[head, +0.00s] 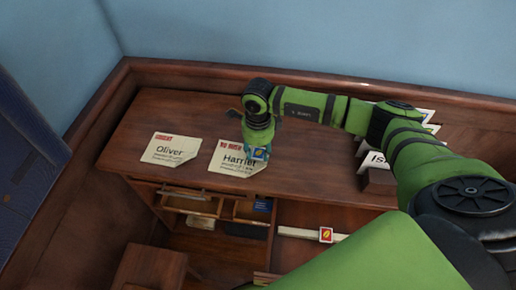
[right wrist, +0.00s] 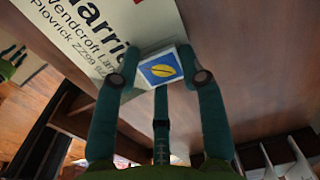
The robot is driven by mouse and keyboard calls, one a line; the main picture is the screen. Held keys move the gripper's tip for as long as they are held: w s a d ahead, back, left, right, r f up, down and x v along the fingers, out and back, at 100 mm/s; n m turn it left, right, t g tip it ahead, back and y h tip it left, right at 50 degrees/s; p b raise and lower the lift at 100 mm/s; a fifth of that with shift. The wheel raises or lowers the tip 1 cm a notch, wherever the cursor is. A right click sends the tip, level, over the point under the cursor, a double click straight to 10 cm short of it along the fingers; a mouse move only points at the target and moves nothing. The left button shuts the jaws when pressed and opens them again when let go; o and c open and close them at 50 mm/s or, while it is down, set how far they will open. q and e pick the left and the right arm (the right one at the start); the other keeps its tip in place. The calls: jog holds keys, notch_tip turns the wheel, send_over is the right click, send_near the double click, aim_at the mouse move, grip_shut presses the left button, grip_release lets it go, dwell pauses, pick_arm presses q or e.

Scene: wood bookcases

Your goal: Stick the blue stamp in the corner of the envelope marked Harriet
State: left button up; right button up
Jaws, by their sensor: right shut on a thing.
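The Harriet envelope (head: 232,173) lies on the desk, a white sheet with a red line above the name. My right gripper (head: 260,149) is over its right-hand corner, shut on the blue stamp (head: 260,154). In the right wrist view the blue stamp (right wrist: 163,69) has a yellow leaf shape and a white border, held between the fingers of the right gripper (right wrist: 161,77). The Harriet envelope (right wrist: 100,22) shows behind it, and the stamp overlaps its edge. Whether the stamp touches the paper I cannot tell.
The Oliver envelope (head: 168,153) lies to the left on the desk (head: 310,175). A red stamp (head: 326,235) sits on a pale strip below the desktop. An open drawer (head: 190,203) is at the front. A wooden holder (head: 378,182) with cards stands right, near my arm.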

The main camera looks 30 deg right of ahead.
aim_at(258, 153)
dwell(0.3)
jog(key=o, duration=1.2)
jog(key=shift+r, duration=0.1)
jog(key=shift+r+p, duration=2.2)
jog(key=shift+r, duration=1.3)
